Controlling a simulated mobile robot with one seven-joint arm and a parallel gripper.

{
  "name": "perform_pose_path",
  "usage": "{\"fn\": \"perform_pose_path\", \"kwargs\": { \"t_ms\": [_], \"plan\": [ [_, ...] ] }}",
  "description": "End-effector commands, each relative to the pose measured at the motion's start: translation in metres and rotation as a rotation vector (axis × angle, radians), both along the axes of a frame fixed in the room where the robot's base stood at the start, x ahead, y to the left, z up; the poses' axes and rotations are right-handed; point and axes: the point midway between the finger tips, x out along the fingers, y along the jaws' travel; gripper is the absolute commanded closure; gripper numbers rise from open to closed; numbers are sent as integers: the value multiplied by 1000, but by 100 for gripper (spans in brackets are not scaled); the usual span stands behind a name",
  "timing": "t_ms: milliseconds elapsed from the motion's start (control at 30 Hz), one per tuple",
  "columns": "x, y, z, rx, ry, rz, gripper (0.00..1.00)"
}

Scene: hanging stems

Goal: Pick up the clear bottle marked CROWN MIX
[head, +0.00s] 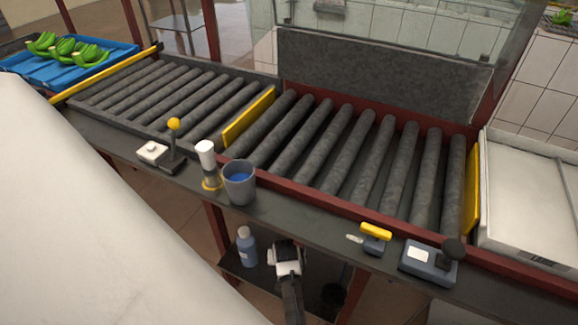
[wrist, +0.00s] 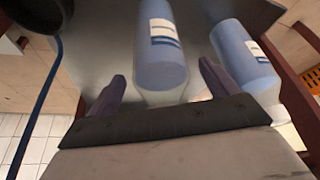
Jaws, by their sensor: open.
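Two clear bottles with blue contents and white labels show in the wrist view. One bottle (wrist: 162,58) lies in line with the space between my gripper's fingers, and a second bottle (wrist: 244,58) is beyond the right finger. The label print is too small to read, so I cannot tell which is CROWN MIX. In the head view one blue bottle with a white cap (head: 246,248) stands upright on the lower shelf, left of my gripper (head: 286,250); the other is not visible there. My gripper (wrist: 162,72) is open, and no grip on a bottle shows.
The lower shelf (head: 262,280) is under the roller conveyor (head: 340,150) and its front ledge. A grey cup (head: 239,186), a white-topped bottle (head: 206,156) and control boxes (head: 428,262) stand on the ledge. A dark round object (wrist: 38,12) is at the wrist view's upper left.

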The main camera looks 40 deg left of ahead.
Motion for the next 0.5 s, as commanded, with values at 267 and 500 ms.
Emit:
{"fn": "perform_pose_path", "kwargs": {
  "t_ms": [267,500],
  "plan": [
    [-2,0,-5,0,0,1,14],
    [-2,0,-5,0,0,1,40]
  ]
}}
